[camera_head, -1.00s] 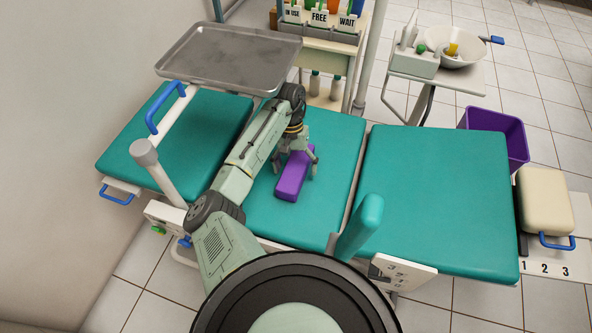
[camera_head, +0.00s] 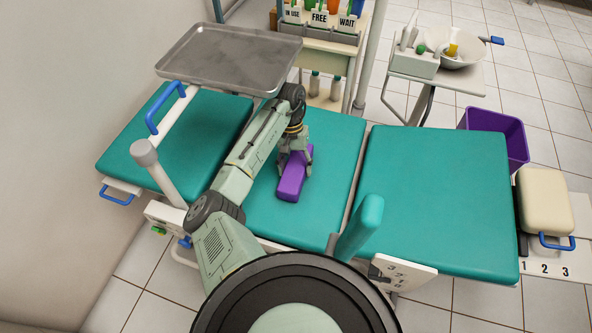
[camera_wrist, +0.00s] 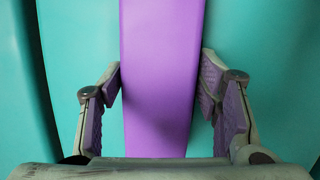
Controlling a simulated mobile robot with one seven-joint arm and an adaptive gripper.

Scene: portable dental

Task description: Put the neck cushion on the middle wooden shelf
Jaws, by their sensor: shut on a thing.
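The neck cushion (camera_head: 290,187) is a purple block lying on the teal middle section of the dental chair in the head view. My gripper (camera_head: 296,166) is around its far part, shut on it. In the wrist view the cushion (camera_wrist: 161,60) runs as a purple band between my two padded fingers (camera_wrist: 160,98), one on each side. The wooden shelf unit (camera_head: 340,72) stands behind the chair at the top. Its top carries labelled holders and bottles stand on a level below. I cannot tell clearly which level is the middle one.
A metal tray (camera_head: 230,58) is above the chair's left part, close to my arm. A teal armrest (camera_head: 358,228) stands up at the chair's near edge. A pole (camera_head: 368,65) rises beside the shelf unit. A side table with a bowl (camera_head: 452,48) is farther right.

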